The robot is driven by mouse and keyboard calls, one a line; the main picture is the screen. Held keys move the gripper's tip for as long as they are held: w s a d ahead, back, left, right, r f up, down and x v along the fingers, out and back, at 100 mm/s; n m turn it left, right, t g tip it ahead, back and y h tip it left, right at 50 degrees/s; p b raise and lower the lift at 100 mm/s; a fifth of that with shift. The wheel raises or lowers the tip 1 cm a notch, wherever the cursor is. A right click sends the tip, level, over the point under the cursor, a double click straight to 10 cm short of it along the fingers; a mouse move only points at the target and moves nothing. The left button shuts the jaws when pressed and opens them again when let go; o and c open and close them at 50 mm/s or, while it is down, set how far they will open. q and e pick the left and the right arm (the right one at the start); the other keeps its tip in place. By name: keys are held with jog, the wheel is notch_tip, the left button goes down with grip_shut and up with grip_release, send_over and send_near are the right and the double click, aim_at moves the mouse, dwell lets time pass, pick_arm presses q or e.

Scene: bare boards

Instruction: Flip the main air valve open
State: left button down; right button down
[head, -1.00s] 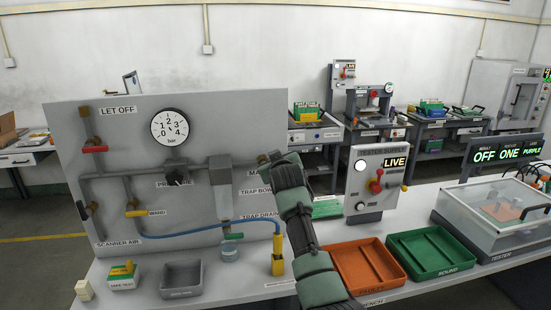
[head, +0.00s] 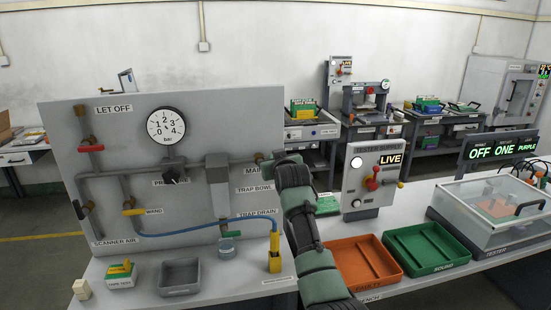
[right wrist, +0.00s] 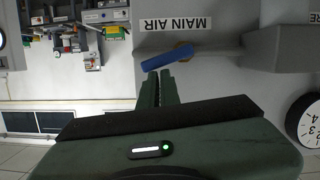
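The main air valve's blue lever (right wrist: 167,56) shows in the right wrist view, which is upside down, beside the MAIN AIR label (right wrist: 174,24) on the grey panel. The lever lies slightly tilted. My right gripper (right wrist: 157,74) has its fingers together, with tips right at the lever's edge. I cannot tell whether they touch it. Nothing shows between the fingers. In the head view my right gripper (head: 262,163) is at the panel's right edge, and the arm hides the valve and most of its label. My left gripper is not in view.
The panel (head: 110,235) also carries a gauge (head: 166,127), a red lever (head: 91,149), a yellow wand lever (head: 133,212) and a blue hose (head: 190,232). An orange tray (head: 362,268), a green tray (head: 426,250) and the tester supply box (head: 372,180) stand to the right.

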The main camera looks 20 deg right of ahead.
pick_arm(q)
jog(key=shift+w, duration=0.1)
pick_arm(e)
jog(key=shift+f, duration=0.25)
dwell(1.5)
